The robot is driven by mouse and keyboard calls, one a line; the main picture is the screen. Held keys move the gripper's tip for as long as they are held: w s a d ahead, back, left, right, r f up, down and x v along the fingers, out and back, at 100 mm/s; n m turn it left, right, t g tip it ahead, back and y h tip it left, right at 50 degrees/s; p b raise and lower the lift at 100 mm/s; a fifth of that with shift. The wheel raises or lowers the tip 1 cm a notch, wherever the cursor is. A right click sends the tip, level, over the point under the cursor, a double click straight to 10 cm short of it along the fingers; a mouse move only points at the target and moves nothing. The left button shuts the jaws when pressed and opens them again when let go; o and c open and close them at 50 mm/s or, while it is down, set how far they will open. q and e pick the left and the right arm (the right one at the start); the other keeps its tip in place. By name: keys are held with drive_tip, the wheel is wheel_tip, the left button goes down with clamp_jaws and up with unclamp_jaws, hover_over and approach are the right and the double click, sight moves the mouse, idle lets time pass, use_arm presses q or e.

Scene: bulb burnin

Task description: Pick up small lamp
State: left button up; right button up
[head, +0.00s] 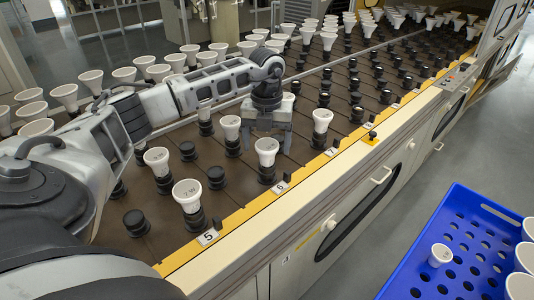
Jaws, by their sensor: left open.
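Several white cone-shaped lamps stand in black sockets on a dark brown rack. A lamp marked 7 W (187,196) stands at the near edge by label 5. Further lamps show near label 6 (267,152), near label 7 (322,121) and a row back (230,128). A small white lamp (440,255) stands in the blue crate. Which one is meant I cannot tell. My left gripper (267,137) points down over the rack, its fingers apart, just behind the lamp by label 6. Nothing shows clearly between its fingers. My right gripper is not in view.
The blue crate (455,215) at the lower right holds larger white lamps (523,258) along its right side. Empty black sockets (217,177) stand among the lamps. A yellow edge strip (240,215) runs along the rack's front. Grey floor (400,205) is clear.

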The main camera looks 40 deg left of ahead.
use_arm(q)
drive_tip(key=shift+f, duration=1.35)
drive_tip(key=c, duration=1.1)
drive_tip(key=shift+r, duration=0.2)
